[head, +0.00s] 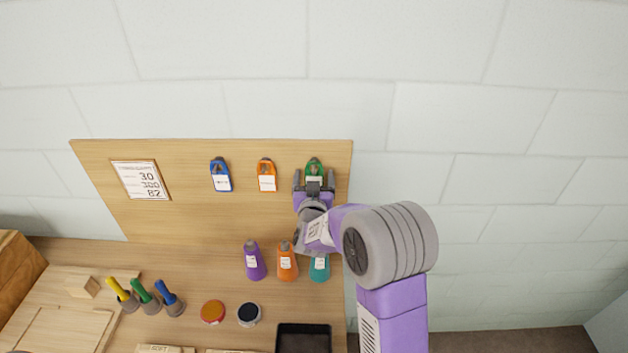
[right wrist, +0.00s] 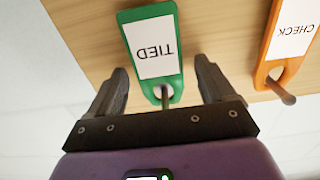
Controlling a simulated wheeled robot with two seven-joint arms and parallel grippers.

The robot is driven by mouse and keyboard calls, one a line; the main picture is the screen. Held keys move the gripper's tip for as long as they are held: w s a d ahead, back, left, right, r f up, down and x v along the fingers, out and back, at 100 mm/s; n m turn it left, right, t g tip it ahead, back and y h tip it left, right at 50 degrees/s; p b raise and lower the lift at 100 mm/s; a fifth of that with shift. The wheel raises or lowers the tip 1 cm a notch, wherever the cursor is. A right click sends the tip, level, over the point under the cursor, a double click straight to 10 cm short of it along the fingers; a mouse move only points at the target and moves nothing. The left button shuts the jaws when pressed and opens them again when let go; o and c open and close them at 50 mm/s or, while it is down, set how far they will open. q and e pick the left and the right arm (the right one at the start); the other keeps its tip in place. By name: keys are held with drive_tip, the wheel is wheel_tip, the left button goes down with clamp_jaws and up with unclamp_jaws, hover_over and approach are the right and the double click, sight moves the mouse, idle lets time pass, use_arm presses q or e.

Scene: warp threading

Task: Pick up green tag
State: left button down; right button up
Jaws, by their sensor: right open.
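The green tag (head: 314,169) hangs on the upright wooden board, rightmost in a row of tags. In the right wrist view the green tag (right wrist: 154,50) has a white label reading TIED and hangs by its hole on a peg (right wrist: 165,97). My right gripper (head: 314,185) is at the board, over the lower part of the tag in the head view. In the right wrist view the gripper's fingers (right wrist: 160,82) are open, one on each side of the tag's holed end, with gaps on both sides. My left gripper is not in view.
An orange tag (head: 267,174) labelled CHECK and a blue tag (head: 220,174) hang to the left on the board (head: 215,220). Below stand purple (head: 254,262), orange (head: 287,265) and teal (head: 319,270) bottles. A dark tray (head: 303,339) lies at the table front.

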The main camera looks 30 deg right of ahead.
drive_tip(key=c, duration=1.1)
drive_tip(key=shift+r, duration=0.1)
drive_tip(key=r+b+v, duration=0.1)
drive_tip(key=b+v, duration=0.6)
drive_tip(key=v, duration=1.1)
drive_tip(key=shift+b, duration=0.4)
